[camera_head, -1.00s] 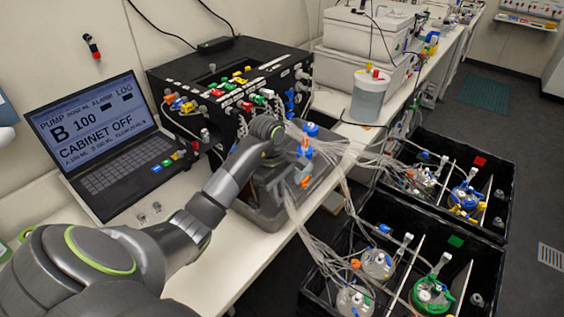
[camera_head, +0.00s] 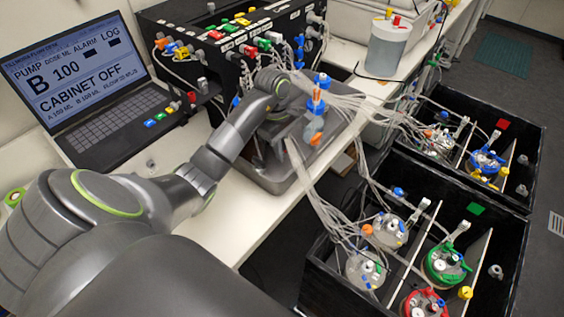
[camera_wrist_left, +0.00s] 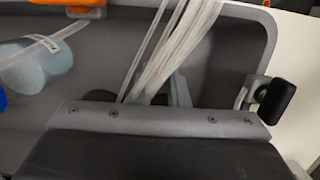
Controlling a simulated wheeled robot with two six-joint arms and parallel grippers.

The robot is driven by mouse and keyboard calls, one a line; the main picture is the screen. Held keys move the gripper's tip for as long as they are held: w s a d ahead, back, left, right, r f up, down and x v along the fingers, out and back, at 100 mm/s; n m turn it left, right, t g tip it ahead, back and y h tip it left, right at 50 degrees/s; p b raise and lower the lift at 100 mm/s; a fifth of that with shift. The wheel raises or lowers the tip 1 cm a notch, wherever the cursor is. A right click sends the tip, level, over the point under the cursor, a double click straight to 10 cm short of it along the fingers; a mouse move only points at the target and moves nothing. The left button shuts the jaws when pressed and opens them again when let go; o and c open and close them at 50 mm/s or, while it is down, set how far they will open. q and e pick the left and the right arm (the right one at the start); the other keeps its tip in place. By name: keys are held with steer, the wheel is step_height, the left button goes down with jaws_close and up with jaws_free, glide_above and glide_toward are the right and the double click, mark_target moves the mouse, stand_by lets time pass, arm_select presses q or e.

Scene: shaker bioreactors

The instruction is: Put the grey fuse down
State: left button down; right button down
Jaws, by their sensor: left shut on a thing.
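My left gripper (camera_head: 280,128) is over the grey tray (camera_head: 268,183) at the bench's front edge, in front of the black pump cabinet. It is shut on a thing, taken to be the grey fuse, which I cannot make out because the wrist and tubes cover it. In the left wrist view the dark gripper body fills the bottom. A grey finger (camera_wrist_left: 181,92) shows partly behind pale tubes, with the tray (camera_wrist_left: 235,60) beneath. A small grey piece (camera_head: 150,163) lies on the bench by the laptop. My right gripper is not in view.
The laptop (camera_head: 90,95) reads "CABINET OFF". The black cabinet (camera_head: 215,75) carries coloured plugs. Bundled tubes (camera_head: 325,205) run from the tray to black crates (camera_head: 400,165) of vessels on the right. A blue-and-orange fitting (camera_head: 317,100) stands beside the gripper. Bare bench (camera_head: 228,218) lies in front of my arm.

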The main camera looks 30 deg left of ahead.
arm_select(q)
steer(key=shift+f, duration=0.25)
step_height(320, 180, down, 3)
steer(key=shift+s+d+b, duration=0.1)
steer(key=shift+b, duration=1.1)
steer(key=shift+f, duration=0.1)
steer(key=shift+f, duration=0.1)
steer(key=c, duration=1.4)
jaws_free()
